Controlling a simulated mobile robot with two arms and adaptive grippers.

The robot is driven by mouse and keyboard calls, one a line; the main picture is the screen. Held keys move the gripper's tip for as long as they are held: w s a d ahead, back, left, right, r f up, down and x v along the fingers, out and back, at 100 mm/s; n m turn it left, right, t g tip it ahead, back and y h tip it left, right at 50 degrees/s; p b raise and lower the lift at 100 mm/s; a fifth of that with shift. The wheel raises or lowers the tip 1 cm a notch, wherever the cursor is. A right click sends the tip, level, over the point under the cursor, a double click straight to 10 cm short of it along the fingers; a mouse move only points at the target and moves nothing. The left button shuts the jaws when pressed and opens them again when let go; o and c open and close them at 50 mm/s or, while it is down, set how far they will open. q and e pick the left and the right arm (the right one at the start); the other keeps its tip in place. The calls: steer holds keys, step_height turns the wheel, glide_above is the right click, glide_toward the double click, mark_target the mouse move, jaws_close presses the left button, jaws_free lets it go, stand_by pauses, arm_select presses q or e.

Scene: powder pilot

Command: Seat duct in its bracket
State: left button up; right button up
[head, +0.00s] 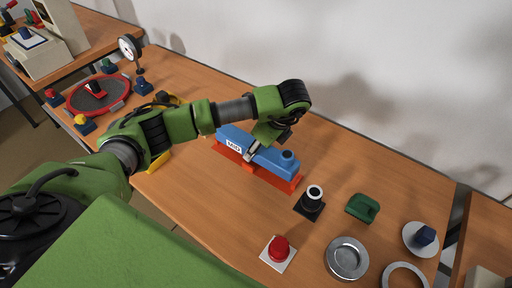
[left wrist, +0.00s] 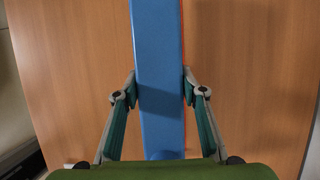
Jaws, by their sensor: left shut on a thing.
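My right gripper is not in view.
A red-rimmed round tray (head: 127,98) and a gauge (head: 131,49) stand at left.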

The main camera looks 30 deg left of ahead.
arm_select(q)
steer(key=shift+f+b, duration=0.65)
steer(key=shift+f, duration=0.05)
steer(key=shift+r, duration=0.45)
stand_by(2.0)
steer(key=shift+f+b, duration=0.5)
steer(key=shift+b, duration=0.05)
steer(key=shift+r, duration=0.45)
steer(key=shift+w, duration=0.1)
stand_by(1.9)
steer(key=shift+f+b, duration=0.45)
steer(key=shift+b, duration=0.05)
steer(key=shift+r, duration=0.45)
stand_by(0.9)
